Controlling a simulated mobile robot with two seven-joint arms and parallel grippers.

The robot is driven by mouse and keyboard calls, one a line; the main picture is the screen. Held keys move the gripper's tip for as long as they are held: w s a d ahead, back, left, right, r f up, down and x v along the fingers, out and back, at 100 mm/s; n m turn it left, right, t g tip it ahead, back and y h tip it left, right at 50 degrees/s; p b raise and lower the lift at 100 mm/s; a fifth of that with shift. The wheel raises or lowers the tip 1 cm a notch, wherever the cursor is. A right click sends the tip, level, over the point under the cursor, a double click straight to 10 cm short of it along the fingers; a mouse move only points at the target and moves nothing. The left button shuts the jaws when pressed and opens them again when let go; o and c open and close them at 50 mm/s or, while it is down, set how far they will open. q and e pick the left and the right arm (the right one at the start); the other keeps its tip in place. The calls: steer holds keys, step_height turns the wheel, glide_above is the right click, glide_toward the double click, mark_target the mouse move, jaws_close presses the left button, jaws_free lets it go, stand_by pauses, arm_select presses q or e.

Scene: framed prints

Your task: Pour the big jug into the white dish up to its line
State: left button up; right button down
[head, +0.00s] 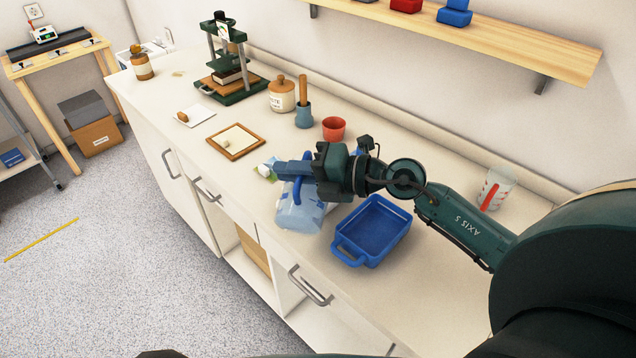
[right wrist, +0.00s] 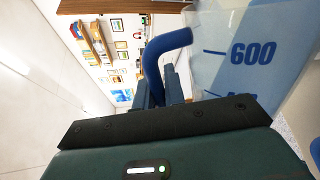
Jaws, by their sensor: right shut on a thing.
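A clear jug (head: 300,210) with a blue handle is at the front edge of the counter, below my right gripper (head: 296,168). The gripper is shut on the jug's blue handle. In the right wrist view the handle (right wrist: 165,45) sits at the fingers (right wrist: 160,92), and the jug wall (right wrist: 245,50) shows a blue "600" line. I cannot tell the jug's liquid level or whether its base touches the counter. A blue dish (head: 345,248) with a side handle stands right of the jug. I cannot make out a white dish. My left gripper is not in view.
A wall shelf (head: 520,38) hangs above.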

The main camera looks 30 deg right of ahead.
mark_target(297, 196)
steer(key=shift+w+d, duration=0.15)
steer(key=shift+w, duration=0.05)
stand_by(0.5)
steer(key=shift+s+a, duration=0.2)
steer(key=s+n, duration=0.1)
steer(key=s+a+f+n, duration=0.1)
steer(key=s+a+n+t, duration=0.1)
steer(key=shift+a+f+h+p, duration=0.25)
steer(key=shift+h+p, duration=0.05)
steer(key=shift+p, duration=0.05)
steer(key=shift+s, duration=0.1)
steer(key=shift+a+f+n, duration=0.1)
steer(key=shift+f+n, duration=0.1)
steer(key=shift+n, duration=0.2)
